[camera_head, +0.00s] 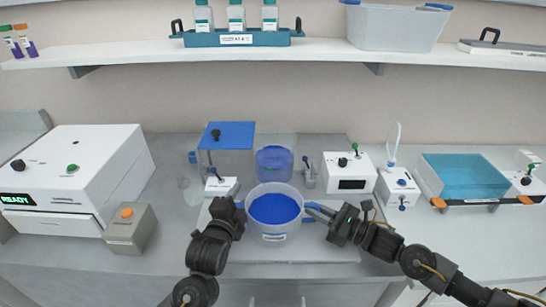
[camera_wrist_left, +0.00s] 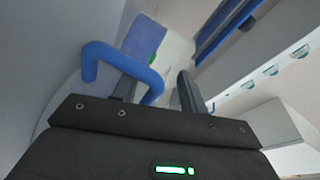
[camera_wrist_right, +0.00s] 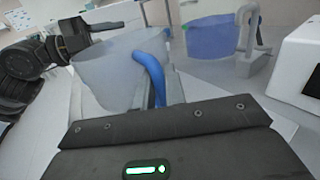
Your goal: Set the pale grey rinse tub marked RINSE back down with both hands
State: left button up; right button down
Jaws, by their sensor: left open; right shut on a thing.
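The pale grey rinse tub (camera_head: 285,231) is at the middle of the bench, upright, with blue inside and a small white label on its front. Its text is too small to read. It is over a pale board; I cannot tell whether it touches. My left gripper (camera_head: 238,206) is open at the tub's left side. In the left wrist view the blue left handle (camera_wrist_left: 120,58) reaches between its fingers (camera_wrist_left: 158,92). My right gripper (camera_head: 325,214) is shut on the blue right handle (camera_head: 312,206), which also shows in the right wrist view (camera_wrist_right: 150,66).
A white READY machine (camera_head: 75,170) and a grey box with an orange button (camera_head: 130,228) are left. Small white devices (camera_head: 349,172) and a teal tray (camera_head: 465,176) are right.

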jog(key=shift+r, duration=0.25)
pick_arm(q)
jog(key=v, duration=1.2)
jog(key=shift+a, duration=0.1)
pick_arm(e)
jog(key=shift+r, duration=0.1)
jog(key=shift+w, duration=0.1)
pick_arm(q)
jog(key=shift+w, duration=0.1)
pick_arm(e)
jog(key=c, duration=1.4)
grip_release()
jog(key=shift+o, duration=0.2)
jog(key=shift+s+f, duration=0.2)
